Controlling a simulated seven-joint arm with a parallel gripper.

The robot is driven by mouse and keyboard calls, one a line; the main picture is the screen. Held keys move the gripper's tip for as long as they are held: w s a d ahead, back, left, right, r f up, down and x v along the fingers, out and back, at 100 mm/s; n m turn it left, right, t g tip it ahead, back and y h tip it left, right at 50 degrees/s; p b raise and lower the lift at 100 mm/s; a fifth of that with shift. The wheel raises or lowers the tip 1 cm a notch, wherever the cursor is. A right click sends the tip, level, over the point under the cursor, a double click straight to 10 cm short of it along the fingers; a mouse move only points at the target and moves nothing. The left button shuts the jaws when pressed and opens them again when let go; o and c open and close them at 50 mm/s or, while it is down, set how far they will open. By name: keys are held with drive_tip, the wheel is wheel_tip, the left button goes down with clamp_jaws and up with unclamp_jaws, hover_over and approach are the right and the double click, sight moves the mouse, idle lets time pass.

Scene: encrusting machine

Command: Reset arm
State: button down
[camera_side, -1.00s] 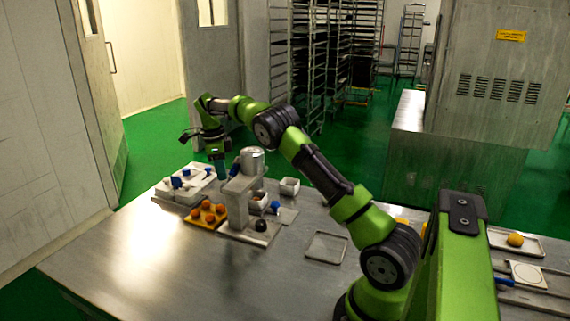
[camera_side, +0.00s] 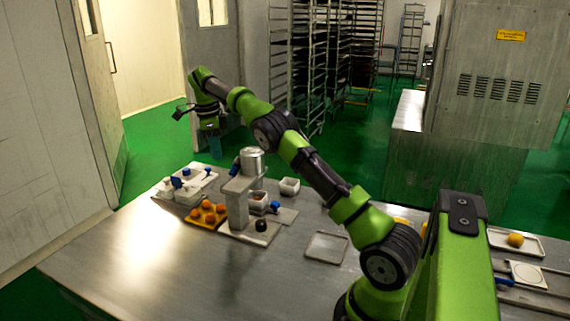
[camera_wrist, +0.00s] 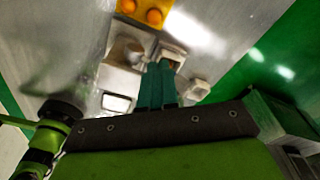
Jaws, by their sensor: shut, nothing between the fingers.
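My gripper (camera_side: 215,148) hangs above the far end of the steel table, pointing down, with its teal fingers together and nothing between them. In the wrist view my gripper (camera_wrist: 157,86) shows as two teal fingers side by side, over the area of the machine. The encrusting machine (camera_side: 238,202), a grey block with a metal cylinder (camera_side: 252,160) behind it, stands on the table below and to the right of my gripper. My gripper is clear of everything on the table.
An orange tray (camera_side: 197,222) with several orange balls sits left of the machine. White containers with blue-handled tools (camera_side: 177,183) stand behind it. A small white bowl (camera_side: 289,186) and an empty flat tray (camera_side: 326,247) lie right. The table's front left (camera_side: 120,265) is clear.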

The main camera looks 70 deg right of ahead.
drive_tip(key=s+a+r+n+t+y, duration=0.1)
drive_tip(key=s+a+n+t, duration=0.3)
drive_tip(key=s+a+n, duration=0.8)
drive_tip(key=s+a+r+n+t+y, duration=0.1)
drive_tip(key=s+a+r+n+t, duration=0.3)
drive_tip(key=s+a+n, duration=0.9)
drive_tip(key=s+a, duration=0.1)
drive_tip(key=s, duration=0.2)
drive_tip(key=shift+a+y, duration=0.3)
drive_tip(key=shift+a, duration=0.05)
